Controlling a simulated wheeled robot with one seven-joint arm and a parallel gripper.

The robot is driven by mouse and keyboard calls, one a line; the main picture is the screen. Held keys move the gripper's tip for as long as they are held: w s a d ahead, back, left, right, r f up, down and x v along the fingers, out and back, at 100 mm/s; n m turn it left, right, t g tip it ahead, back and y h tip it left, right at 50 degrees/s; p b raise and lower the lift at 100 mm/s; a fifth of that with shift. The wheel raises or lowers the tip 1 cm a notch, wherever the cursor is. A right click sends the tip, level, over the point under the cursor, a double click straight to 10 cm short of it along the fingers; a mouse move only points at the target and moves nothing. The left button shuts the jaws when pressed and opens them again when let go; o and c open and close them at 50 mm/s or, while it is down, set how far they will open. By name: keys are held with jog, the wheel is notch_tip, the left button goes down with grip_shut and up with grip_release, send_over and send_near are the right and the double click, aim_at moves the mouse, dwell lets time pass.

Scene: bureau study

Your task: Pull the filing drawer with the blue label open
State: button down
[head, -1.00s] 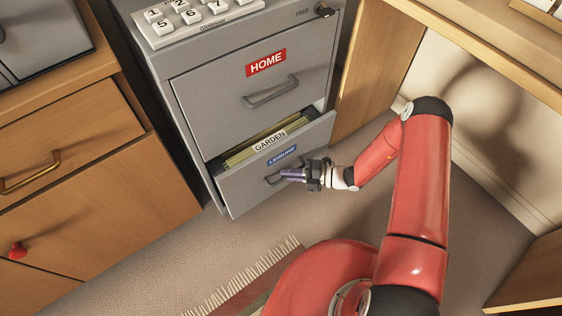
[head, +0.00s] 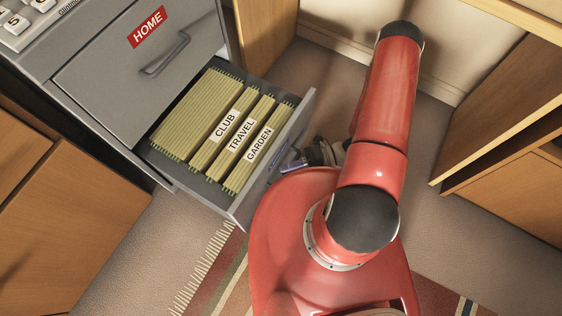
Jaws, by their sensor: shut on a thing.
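The lower filing drawer (head: 238,212) stands well out from the grey cabinet (head: 92,62). Hanging folders (head: 196,112) show inside it, with tabs reading CLUB, TRAVEL and GARDEN. Its blue label (head: 277,166) is seen only edge-on on the front face. My gripper (head: 296,165) is at the outer side of the drawer front, shut on its handle. The handle itself is mostly hidden by the drawer front and the gripper.
The upper drawer with the red HOME label (head: 148,27) is shut. A wooden cabinet stands at the left, and wooden shelving (head: 510,130) at the right. A fringed striped rug (head: 222,272) lies below the drawer. Carpet is clear between arm and shelving.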

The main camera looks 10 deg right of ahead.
jog(key=shift+s+d, duration=0.2)
jog(key=shift+d, duration=0.05)
jog(key=c, duration=1.5)
grip_release()
jog(key=d+r, duration=0.1)
jog(key=d, duration=0.6)
jog(key=shift+w+d, duration=0.35)
jog(key=shift+w, duration=0.05)
